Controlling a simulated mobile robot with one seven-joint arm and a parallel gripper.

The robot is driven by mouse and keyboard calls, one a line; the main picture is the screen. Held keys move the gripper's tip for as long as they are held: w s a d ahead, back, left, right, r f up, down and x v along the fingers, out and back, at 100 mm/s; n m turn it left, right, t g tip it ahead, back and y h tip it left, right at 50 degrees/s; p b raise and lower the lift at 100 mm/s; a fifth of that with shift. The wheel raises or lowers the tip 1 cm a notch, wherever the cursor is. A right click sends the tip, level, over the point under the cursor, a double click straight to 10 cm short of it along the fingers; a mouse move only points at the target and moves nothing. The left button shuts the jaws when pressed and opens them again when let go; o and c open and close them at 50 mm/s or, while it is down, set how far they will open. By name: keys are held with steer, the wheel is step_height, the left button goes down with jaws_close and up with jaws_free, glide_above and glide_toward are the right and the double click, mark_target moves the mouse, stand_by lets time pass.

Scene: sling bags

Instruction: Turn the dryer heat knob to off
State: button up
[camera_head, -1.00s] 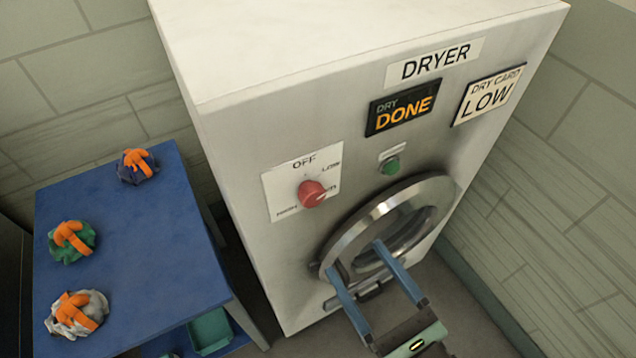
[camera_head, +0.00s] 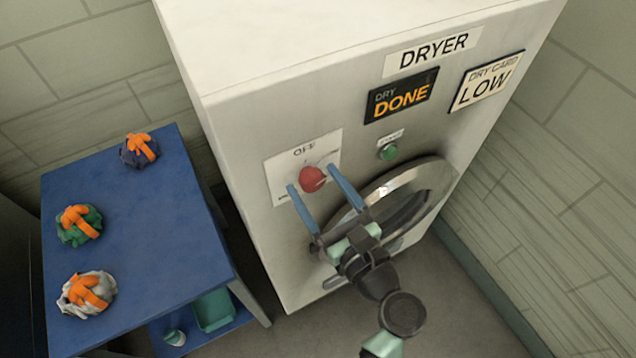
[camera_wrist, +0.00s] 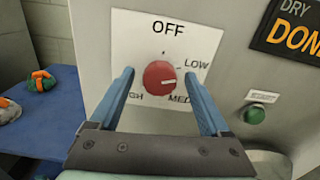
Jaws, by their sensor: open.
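The red heat knob (camera_head: 312,179) sits on a white dial plate (camera_head: 280,178) on the dryer front (camera_head: 236,130). It also shows in the wrist view (camera_wrist: 159,75), with OFF at the top, LOW at upper right, MED at lower right and a partly hidden HIGH at lower left. Its white pointer mark points right, between LOW and MED. My gripper (camera_head: 310,178) is open, its two blue fingers on either side of the knob. In the wrist view my gripper (camera_wrist: 166,73) shows gaps between both fingers and the knob. I cannot tell whether the fingertips reach its depth.
A green button (camera_head: 387,152) and the round door (camera_head: 440,180) are right of the knob. The display (camera_head: 400,95) reads DRY DONE; a card (camera_head: 487,82) reads LOW. A blue table (camera_head: 150,225) with several orange-strapped bundles stands at left.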

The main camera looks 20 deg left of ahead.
jaws_close()
stand_by(0.3)
steer(key=n+b, duration=0.3)
steer(key=n, duration=0.3)
steer(key=shift+f+n+b, duration=0.15)
steer(key=shift+n+b, duration=0.15)
steer(key=shift+b, duration=0.05)
steer(key=n+b, duration=0.3)
steer(key=n, duration=0.1)
steer(key=shift+s+f, duration=0.1)
steer(key=shift+n+b, duration=1.1)
steer(key=shift+n, duration=0.6)
